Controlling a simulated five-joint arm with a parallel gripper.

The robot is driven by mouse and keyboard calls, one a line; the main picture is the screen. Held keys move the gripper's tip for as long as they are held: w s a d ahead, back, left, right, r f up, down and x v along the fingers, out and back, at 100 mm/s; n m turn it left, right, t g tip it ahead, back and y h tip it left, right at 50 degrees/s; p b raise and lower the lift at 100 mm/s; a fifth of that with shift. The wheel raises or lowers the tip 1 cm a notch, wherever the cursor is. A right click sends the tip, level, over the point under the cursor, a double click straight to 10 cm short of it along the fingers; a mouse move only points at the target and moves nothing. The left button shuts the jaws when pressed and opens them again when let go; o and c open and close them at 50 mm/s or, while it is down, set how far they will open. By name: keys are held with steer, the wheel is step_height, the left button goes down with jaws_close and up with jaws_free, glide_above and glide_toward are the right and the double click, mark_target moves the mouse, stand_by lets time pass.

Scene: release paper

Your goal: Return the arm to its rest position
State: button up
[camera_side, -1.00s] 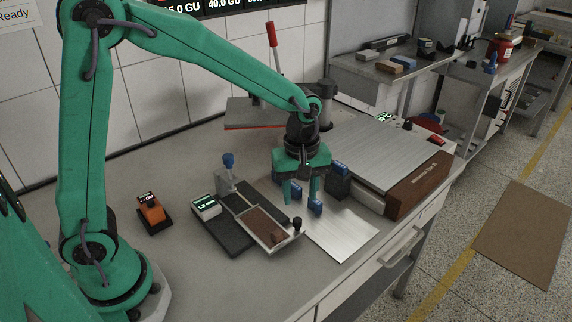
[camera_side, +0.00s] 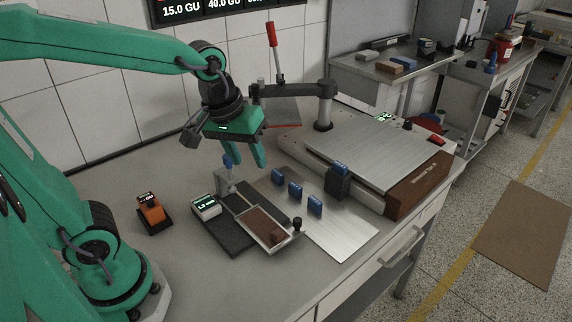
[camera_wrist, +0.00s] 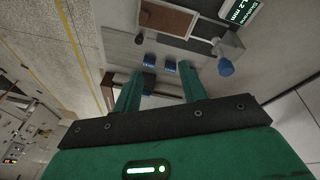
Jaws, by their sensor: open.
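My green arm reaches in from the left in the side view. My gripper (camera_side: 246,158) is open and empty, high above the back of the table, near the blue-knobbed post. Its two green fingers also show apart in the wrist view (camera_wrist: 158,92), with nothing between them. Several blue blocks stand on the table below and to the right of it: one (camera_side: 277,177), another (camera_side: 295,190) and a third (camera_side: 315,205) in a row by a metal plate (camera_side: 345,235).
A flat-topped machine (camera_side: 375,150) with a swing arm (camera_side: 290,89) stands at the back right. A gauge with a tray (camera_side: 252,217) sits in front. A red-handled lever (camera_side: 272,36) rises behind my gripper.

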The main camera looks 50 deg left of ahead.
steer(key=s+a+r+m+t, duration=0.2)
steer(key=s+a+m, duration=0.1)
steer(key=s+m, duration=0.2)
steer(key=shift+s, duration=1.3)
stand_by(0.6)
